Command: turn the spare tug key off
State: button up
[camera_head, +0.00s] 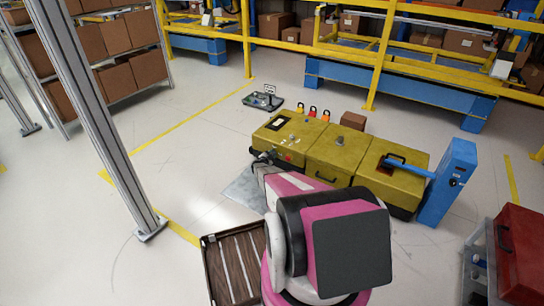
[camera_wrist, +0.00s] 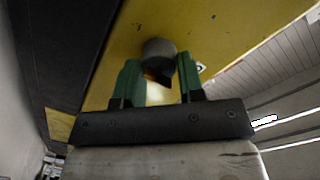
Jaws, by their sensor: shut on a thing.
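The dashboard module is a long yellow unit (camera_head: 325,150) on the floor, in several sections. My gripper (camera_head: 262,158) is at its left front face, and my arm hides part of that face. In the wrist view, my gripper's two green fingers (camera_wrist: 158,80) are closed in on a dark key (camera_wrist: 156,77). The key sits in a grey round lock barrel (camera_wrist: 158,50) on the yellow panel. A small white label with a mark (camera_wrist: 200,69) is right of the barrel. The exact contact and the key's turned position are hard to make out.
A blue post with a blue bar (camera_head: 448,180) stands at the module's right end. A brown slatted crate (camera_head: 206,243) is in front of it at left, and a red box (camera_head: 518,250) at right. A grey metal pillar (camera_head: 95,115) stands at left.

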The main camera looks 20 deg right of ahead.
dwell(0.3)
jog(key=o, duration=0.9)
jog(key=shift+a, duration=0.1)
jog(key=v, duration=1)
jog(key=shift+s+a, duration=0.25)
jog(key=shift+s, duration=0.05)
